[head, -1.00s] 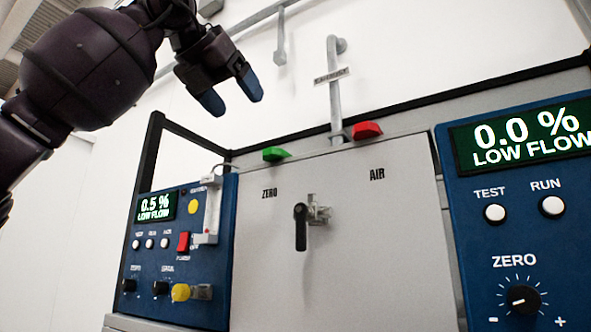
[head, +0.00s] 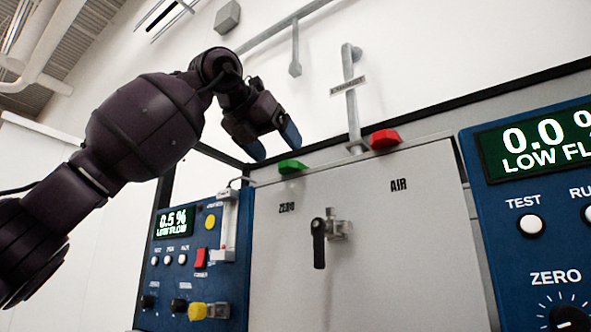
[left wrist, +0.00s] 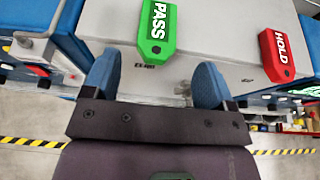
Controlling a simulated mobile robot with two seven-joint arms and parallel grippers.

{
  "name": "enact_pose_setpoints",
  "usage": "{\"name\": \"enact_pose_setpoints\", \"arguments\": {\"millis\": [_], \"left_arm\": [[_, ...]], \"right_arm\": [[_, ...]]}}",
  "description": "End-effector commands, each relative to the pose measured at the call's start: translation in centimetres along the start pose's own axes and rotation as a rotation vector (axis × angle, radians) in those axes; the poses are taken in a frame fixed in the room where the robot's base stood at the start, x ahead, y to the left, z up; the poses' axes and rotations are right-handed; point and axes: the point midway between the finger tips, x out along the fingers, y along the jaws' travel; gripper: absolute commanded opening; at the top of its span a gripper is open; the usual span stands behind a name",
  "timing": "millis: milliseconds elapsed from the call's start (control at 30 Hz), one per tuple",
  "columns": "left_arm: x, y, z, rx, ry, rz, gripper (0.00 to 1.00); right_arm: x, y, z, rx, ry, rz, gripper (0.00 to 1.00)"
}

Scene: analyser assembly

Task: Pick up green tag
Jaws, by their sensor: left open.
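The green tag (head: 291,167) lies on the top front edge of the grey cabinet, above the ZERO label. In the left wrist view the green tag (left wrist: 157,34) reads PASS and lies flat, just ahead of and between the fingertips. My left gripper (head: 273,147) is open and empty, its blue fingertips above the cabinet top and just left of the tag in the head view. It also shows in the left wrist view (left wrist: 156,82), with the fingers apart and nothing between them. My right gripper is not in view.
A red tag (head: 384,139) marked HOLD lies to the right on the same cabinet top (left wrist: 215,50). A grey exhaust pipe (head: 353,110) rises behind the tags. Blue analyser panels (head: 190,260) flank the cabinet, and a black-handled valve (head: 319,243) sits on its front.

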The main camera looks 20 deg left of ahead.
Motion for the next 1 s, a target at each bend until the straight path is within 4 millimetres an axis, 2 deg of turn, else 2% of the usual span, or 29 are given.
{"name": "enact_pose_setpoints", "arguments": {"millis": [233,500,567,867,1000], "left_arm": [[3.4,0.3,-0.1,-0.001,0.003,0.001,0.79],[3.9,0.3,-0.2,-0.001,0.002,0.0,0.79],[3.9,0.3,-0.2,-0.001,0.002,0.0,0.71],[3.8,0.3,-0.2,0.0,0.002,0.0,0.25],[3.8,0.3,-0.1,0.0,0.002,0.0,0.25]], "right_arm": [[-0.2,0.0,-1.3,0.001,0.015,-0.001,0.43],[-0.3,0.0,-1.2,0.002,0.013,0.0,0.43],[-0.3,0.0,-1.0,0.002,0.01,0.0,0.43],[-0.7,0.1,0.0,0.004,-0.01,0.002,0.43],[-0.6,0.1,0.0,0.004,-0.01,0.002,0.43]]}}
